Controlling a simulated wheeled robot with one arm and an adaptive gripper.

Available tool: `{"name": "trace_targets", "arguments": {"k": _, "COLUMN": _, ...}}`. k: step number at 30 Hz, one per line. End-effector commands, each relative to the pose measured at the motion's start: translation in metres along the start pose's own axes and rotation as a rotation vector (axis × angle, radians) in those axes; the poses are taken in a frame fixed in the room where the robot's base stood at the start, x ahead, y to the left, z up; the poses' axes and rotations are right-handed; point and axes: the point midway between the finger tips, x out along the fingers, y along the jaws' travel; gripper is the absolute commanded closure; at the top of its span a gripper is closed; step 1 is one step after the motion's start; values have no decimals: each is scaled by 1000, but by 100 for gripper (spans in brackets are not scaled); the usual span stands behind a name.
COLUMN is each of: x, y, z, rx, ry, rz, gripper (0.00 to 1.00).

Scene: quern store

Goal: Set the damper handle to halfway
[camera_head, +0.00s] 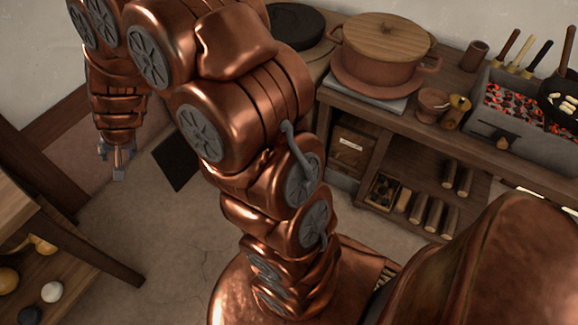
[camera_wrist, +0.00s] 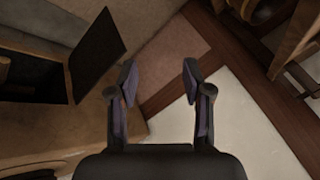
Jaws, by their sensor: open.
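A grey charcoal brazier (camera_head: 485,107) with glowing coals stands on the counter at the right in the head view. A small wooden knob (camera_head: 502,143) sits low on its front, beside a dark slot; it may be the damper handle, but its setting is too small to tell. My gripper (camera_head: 121,168) hangs at the upper left, far from the brazier and pointing down. In the wrist view my gripper (camera_wrist: 158,78) is open, with nothing between its fingers. The brazier and knob are not recognisable in the wrist view.
A lidded clay pot (camera_head: 383,55) stands on the counter (camera_head: 400,122), left of the brazier. A dark pan (camera_head: 563,103) with pale pieces overhangs the brazier's right side. A wooden shelf unit (camera_head: 30,215) stands at the left. Open floor (camera_head: 150,235) lies between.

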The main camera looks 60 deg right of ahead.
Motion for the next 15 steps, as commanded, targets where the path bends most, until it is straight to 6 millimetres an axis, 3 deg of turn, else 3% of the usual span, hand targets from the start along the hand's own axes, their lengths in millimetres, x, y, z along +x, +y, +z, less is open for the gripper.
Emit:
{"name": "trace_targets", "arguments": {"k": 1, "x": 30, "y": 14, "z": -5, "rx": 38, "ry": 30, "rz": 12, "gripper": 50}}
{"name": "trace_targets", "arguments": {"k": 3, "x": 58, "y": 28, "z": -21, "rx": 93, "ry": 86, "rz": 29, "gripper": 50}}
{"name": "trace_targets", "arguments": {"k": 8, "x": 118, "y": 74, "z": -52, "rx": 212, "ry": 220, "rz": 87, "gripper": 50}}
{"name": "trace_targets", "arguments": {"k": 15, "x": 196, "y": 168, "z": -82, "rx": 368, "ry": 427, "rz": 227, "gripper": 50}}
